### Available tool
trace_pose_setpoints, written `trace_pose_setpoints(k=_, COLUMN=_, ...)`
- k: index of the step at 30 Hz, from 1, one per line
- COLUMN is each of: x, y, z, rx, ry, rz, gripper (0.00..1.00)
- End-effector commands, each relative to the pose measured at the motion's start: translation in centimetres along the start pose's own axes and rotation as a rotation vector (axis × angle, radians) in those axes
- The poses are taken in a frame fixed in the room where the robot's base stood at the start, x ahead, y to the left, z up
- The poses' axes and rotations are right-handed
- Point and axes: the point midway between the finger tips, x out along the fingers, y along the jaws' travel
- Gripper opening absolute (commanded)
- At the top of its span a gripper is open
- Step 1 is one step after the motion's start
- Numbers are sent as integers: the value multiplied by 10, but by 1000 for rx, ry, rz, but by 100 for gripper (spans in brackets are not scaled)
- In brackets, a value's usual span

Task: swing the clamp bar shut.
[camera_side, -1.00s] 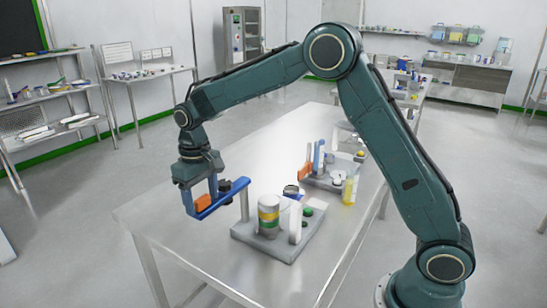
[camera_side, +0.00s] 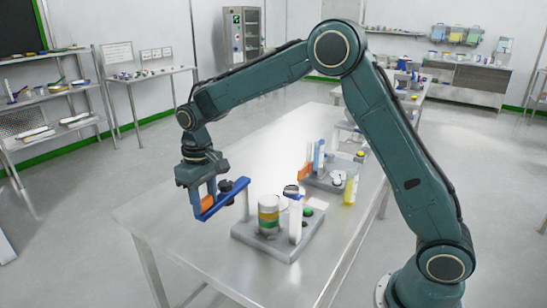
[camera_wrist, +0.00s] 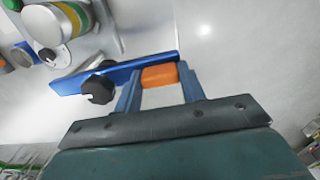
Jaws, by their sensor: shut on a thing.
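The clamp bar (camera_side: 226,202) is a blue bar with an orange grip (camera_side: 207,203) and a black knob (camera_side: 226,186). It sticks out to the left from a grey post (camera_side: 245,203) on the fixture's grey base plate (camera_side: 277,244), clear of the banded cylinder (camera_side: 268,214). My gripper (camera_wrist: 160,82) is shut on the orange grip, one blue finger on each side. In the wrist view the blue bar (camera_wrist: 75,82) runs to the left past the knob (camera_wrist: 98,90). A white upright (camera_side: 296,218) stands on the plate, right of the cylinder.
A second grey fixture (camera_side: 330,183) with blue and orange parts stands behind, beside a yellow bottle (camera_side: 350,190). A green button (camera_side: 308,212) sits on the front plate. The steel table (camera_side: 165,215) is bare at the left.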

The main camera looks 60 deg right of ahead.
Motion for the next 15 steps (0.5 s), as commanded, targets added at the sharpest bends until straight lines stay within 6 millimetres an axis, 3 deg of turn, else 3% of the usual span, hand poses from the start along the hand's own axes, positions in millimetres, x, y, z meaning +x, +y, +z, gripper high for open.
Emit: trace_pose_setpoints(k=15, x=-2, y=10, z=57, rx=-363, ry=1, rz=0, gripper=0)
